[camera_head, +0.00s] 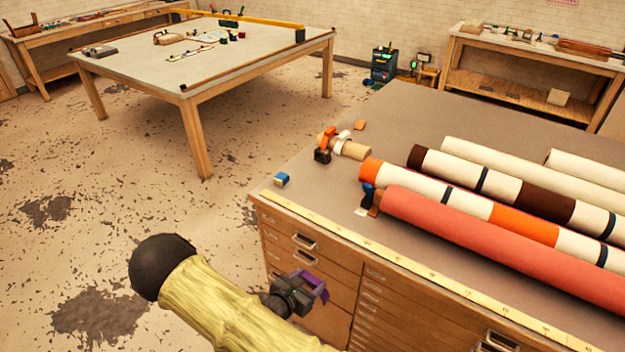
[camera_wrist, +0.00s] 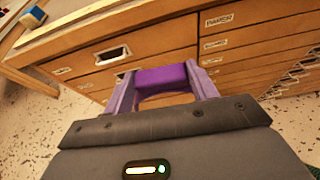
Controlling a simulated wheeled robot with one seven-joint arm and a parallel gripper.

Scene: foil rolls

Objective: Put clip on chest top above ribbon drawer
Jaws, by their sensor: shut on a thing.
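My gripper (camera_head: 308,286) is in front of the wooden drawer chest (camera_head: 335,262), below the level of its top. It is shut on a purple clip (camera_wrist: 160,76), which spans between the two fingers in the wrist view. The clip's exact shape is partly hidden by the fingers. The grey chest top (camera_head: 325,192) lies above and behind the gripper in the head view. The drawer fronts carry labels; one in the wrist view reads PAPER (camera_wrist: 219,19). I cannot read a ribbon label.
A blue-and-white block (camera_head: 282,180) sits at the chest top's near left corner. A yellow measuring strip (camera_head: 400,264) runs along the front edge. Several rolls (camera_head: 455,205) cover the right side. Small orange and black pieces (camera_head: 322,155) lie farther back.

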